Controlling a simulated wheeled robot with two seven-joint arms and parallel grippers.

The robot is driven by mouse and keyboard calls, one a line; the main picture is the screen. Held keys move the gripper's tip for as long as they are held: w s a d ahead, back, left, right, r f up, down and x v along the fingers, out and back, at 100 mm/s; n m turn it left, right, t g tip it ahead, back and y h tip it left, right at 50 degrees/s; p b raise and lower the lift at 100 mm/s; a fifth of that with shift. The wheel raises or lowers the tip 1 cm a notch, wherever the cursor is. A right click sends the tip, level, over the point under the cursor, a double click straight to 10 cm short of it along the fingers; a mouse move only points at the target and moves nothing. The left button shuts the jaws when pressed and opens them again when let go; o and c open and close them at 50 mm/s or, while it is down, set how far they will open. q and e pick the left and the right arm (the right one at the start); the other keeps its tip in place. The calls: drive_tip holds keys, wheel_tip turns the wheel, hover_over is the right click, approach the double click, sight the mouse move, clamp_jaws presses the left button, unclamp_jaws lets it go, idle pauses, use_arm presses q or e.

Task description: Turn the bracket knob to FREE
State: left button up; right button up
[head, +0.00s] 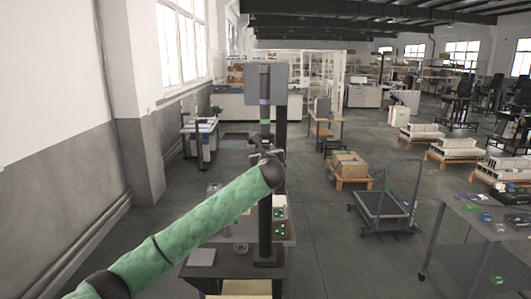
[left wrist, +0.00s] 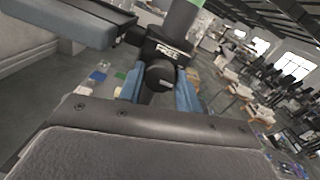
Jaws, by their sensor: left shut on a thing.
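A dark upright column (head: 265,195) stands on the bench ahead, with a grey panel (head: 266,84) at its top and purple and green bands below that. In the left wrist view, a black bracket (left wrist: 150,49) clamps around the column and carries a small white label (left wrist: 168,50), its text too small to read surely. A round dark knob (left wrist: 160,75) sits on the bracket. My left gripper (left wrist: 158,86) is shut on the knob, with one blue finger on each side. In the head view, my green-sleeved arm hides most of the gripper and knob. My right gripper is not in view.
The bench (head: 202,257) under the column holds small items and green-marked boxes. A flat trolley (head: 383,207) and a cardboard box (head: 348,163) on a wooden stand are to the right. A grey table (head: 462,235) stands at right front. A wall runs along the left.

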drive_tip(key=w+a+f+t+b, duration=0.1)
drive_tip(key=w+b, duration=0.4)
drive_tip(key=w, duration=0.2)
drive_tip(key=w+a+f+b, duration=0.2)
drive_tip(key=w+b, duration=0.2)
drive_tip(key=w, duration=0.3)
use_arm(q)
drive_tip(key=shift+a+n+g+h+b, duration=0.2)
drive_tip(key=shift+n+b, duration=0.75)
drive_tip(key=shift+n, duration=3.35)
drive_tip(key=shift+d+n+g+h+b, duration=0.15)
drive_tip(key=shift+n+h+b, duration=0.55)
drive_tip(key=shift+n, duration=3.6)
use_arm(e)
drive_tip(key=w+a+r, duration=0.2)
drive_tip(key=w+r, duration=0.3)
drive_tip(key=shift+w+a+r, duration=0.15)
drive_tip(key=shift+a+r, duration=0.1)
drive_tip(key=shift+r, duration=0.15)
use_arm(q)
drive_tip(key=shift+a+y, duration=0.1)
drive_tip(key=shift+y, duration=0.2)
drive_tip(key=o, duration=1)
drive_tip(key=shift+c, duration=0.2)
